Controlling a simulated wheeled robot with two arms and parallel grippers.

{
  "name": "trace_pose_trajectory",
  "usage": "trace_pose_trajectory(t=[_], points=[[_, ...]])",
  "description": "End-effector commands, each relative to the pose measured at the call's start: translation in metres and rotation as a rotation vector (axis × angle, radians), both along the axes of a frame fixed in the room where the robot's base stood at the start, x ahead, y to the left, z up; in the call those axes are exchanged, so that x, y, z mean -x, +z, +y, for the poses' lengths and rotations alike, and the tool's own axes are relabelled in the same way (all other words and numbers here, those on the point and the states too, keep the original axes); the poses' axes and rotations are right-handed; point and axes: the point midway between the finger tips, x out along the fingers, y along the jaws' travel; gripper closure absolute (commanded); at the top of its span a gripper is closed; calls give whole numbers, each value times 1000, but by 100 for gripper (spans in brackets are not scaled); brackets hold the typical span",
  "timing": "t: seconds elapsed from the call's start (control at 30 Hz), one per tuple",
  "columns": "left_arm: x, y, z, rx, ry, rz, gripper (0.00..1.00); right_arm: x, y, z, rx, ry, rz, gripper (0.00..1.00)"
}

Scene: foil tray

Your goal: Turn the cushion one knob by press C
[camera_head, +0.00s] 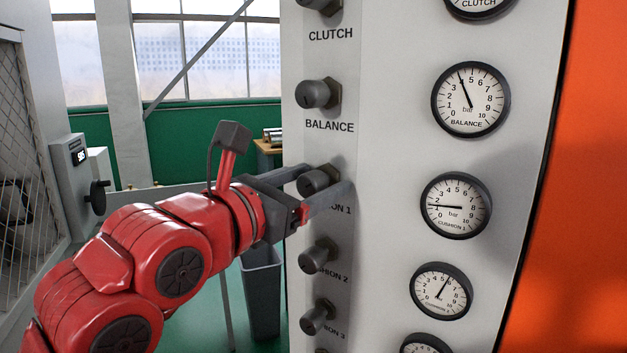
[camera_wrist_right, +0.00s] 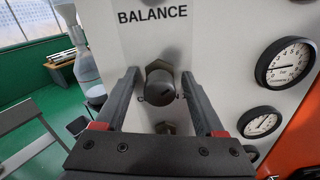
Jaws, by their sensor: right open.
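The cushion 1 knob (camera_head: 318,181) is a dark round knob on the grey panel, below the BALANCE label; its own label is partly covered by a finger. My right gripper (camera_head: 325,178) is open, with one finger on each side of this knob. In the right wrist view the knob (camera_wrist_right: 160,86) sits between the fingertips (camera_wrist_right: 160,76), with a visible gap on both sides. The cushion 1 gauge (camera_head: 456,206) has its needle near 2 bar. My left gripper is not in view.
The balance knob (camera_head: 318,94) is above and the cushion 2 knob (camera_head: 318,255) and cushion 3 knob (camera_head: 317,317) are close below. More gauges, such as the balance gauge (camera_head: 470,100), line the right. A bin (camera_head: 262,295) stands behind my arm.

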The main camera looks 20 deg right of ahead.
Motion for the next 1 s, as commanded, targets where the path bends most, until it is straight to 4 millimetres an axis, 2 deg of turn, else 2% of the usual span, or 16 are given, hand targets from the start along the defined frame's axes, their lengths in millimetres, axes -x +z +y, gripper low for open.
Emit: trace_pose_trajectory(t=[0.03, 0.07, 0.4, 0.73, 1.0], points=[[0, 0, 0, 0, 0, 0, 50, 0, 0, 0, 0, 0, 0, 33], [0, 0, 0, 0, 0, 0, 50, 0, 0, 0, 0, 0, 0, 38], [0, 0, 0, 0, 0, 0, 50, 0, 0, 0, 0, -1, 0, 99], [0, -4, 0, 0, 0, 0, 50, 0, -2, 0, -14, -1, -18, 100], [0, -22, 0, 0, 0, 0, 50, 1, -4, -1, -90, -2, -126, 100]])
